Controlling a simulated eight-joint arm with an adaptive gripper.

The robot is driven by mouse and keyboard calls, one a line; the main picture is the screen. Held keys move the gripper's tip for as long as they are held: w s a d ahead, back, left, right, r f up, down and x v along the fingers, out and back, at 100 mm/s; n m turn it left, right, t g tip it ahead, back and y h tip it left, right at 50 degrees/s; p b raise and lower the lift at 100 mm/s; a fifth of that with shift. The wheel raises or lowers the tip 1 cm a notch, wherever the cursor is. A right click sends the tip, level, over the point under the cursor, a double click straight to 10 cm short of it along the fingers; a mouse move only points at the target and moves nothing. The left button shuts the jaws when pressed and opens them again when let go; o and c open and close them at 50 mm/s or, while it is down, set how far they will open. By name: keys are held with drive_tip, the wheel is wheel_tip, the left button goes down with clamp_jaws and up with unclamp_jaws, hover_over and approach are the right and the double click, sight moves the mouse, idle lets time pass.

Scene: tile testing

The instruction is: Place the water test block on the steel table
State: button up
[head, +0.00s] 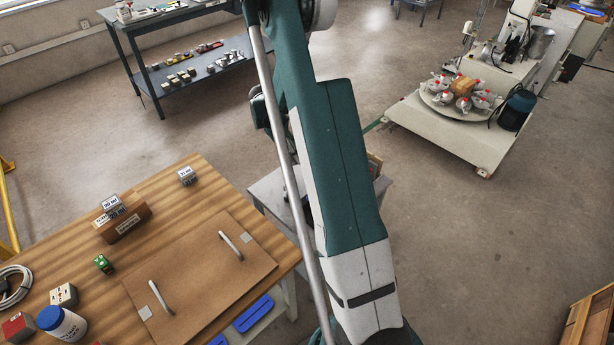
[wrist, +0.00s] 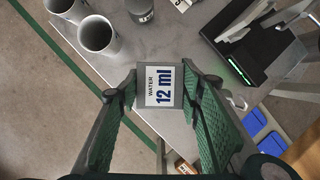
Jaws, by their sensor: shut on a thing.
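The water test block (wrist: 164,86) is a small grey block with a white "WATER 12 ml" label. In the wrist view it sits between the two green-padded fingers of my gripper (wrist: 161,92), which is shut on it. The steel table (wrist: 150,45) lies below the block, whose lower part overlaps the table's near edge in the picture. I cannot tell the gap between block and tabletop. In the head view only part of the grey steel table (head: 268,188) shows behind my arm; my gripper and the block are hidden there.
On the steel table stand white cups (wrist: 97,36), a dark round container (wrist: 140,11) and a black device with a green light (wrist: 256,50). Bare tabletop lies between them. The wooden table (head: 165,200) holds a board with two handles (head: 200,275) and several labelled blocks.

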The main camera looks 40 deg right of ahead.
drive_tip(key=shift+f+b, duration=0.6)
drive_tip(key=shift+f, duration=2.05)
drive_tip(key=shift+f, duration=0.1)
drive_tip(key=shift+f+b, duration=0.45)
drive_tip(key=shift+f, duration=1.3)
drive_tip(key=shift+f, duration=0.15)
drive_tip(key=o, duration=1)
drive_tip(key=shift+o, duration=0.4)
drive_tip(key=p+v, duration=0.3)
drive_tip(key=v, duration=0.9)
